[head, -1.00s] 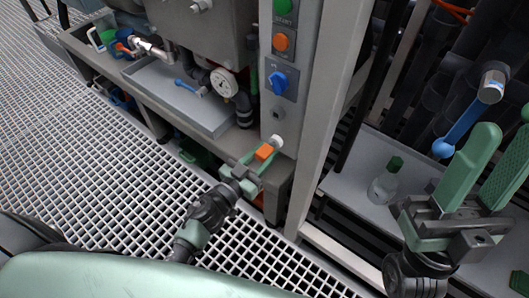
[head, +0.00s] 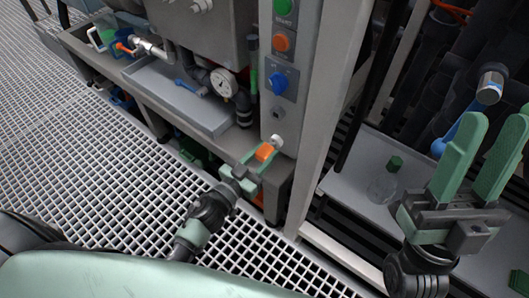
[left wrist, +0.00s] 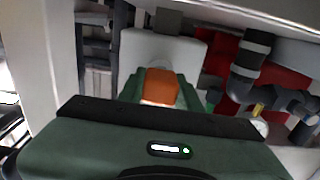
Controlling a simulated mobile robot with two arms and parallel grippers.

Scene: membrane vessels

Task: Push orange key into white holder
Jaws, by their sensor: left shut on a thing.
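The orange key (head: 265,152) is a small orange block between the green fingers of my left gripper (head: 262,155), in the lower middle of the head view. My left gripper is shut on it. The white holder (head: 277,142) is a small round white piece low on the grey control post, right at the far end of the key. I cannot tell whether key and holder touch. The left wrist view shows the key (left wrist: 160,88) in front of a pale panel, with the holder mostly hidden behind it. My right gripper (head: 486,150) is open and empty at the right.
The control post carries a blue switch (head: 283,84), an orange button (head: 282,42) and a green button above the holder. A grey tray (head: 190,100) and a gauge (head: 223,83) are to the left. A clear flask (head: 383,187) stands on a shelf at right. Open grating lies at left.

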